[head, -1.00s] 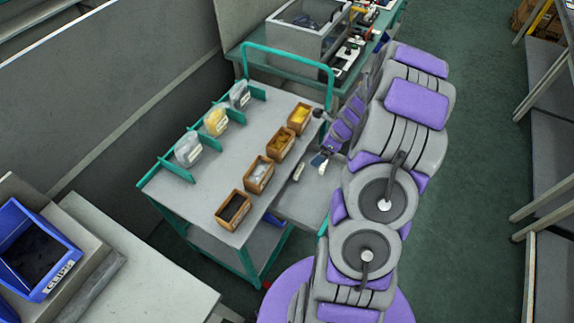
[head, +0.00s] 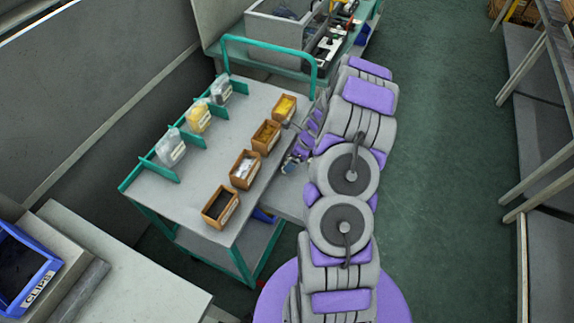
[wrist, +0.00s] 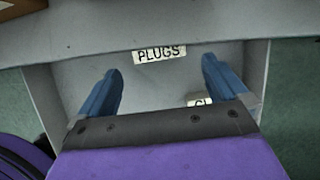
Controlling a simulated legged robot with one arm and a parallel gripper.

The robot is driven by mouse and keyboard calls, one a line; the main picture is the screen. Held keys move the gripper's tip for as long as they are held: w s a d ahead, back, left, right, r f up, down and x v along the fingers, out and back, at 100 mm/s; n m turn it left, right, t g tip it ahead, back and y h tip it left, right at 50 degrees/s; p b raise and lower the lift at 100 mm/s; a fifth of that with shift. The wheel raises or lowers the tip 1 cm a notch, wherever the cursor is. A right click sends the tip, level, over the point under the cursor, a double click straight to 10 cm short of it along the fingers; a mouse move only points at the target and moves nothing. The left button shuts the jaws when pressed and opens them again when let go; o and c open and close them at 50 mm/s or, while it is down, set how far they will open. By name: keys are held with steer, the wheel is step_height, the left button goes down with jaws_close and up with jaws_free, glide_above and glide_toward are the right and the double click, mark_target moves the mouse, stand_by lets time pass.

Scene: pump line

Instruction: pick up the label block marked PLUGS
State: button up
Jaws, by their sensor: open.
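The label block marked PLUGS (wrist: 159,54) is a small white block with black letters, lying on a grey tray (wrist: 150,75) in the wrist view. My gripper (wrist: 160,66) is open, with its two blue fingers spread and nothing between them. The PLUGS block lies just beyond the fingertips, roughly centred between them. A second white label block (wrist: 199,101), with only "CL" readable, is partly hidden by my gripper. In the head view my gripper (head: 291,163) is over the cart's right side, and I cannot make out the PLUGS block there.
The grey cart (head: 190,185) holds several wooden boxes, including a dark-filled one (head: 220,206), close left of my gripper. Bagged parts (head: 170,148) stand between green dividers. A blue CLIPS bin (head: 25,275) is at lower left. Green floor (head: 440,200) is open at right.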

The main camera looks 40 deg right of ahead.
steer(key=b+x, duration=0.2)
steer(key=x, duration=0.2)
steer(key=shift+w+a+f, duration=0.15)
steer(key=shift+w+f, duration=0.15)
steer(key=c, duration=1)
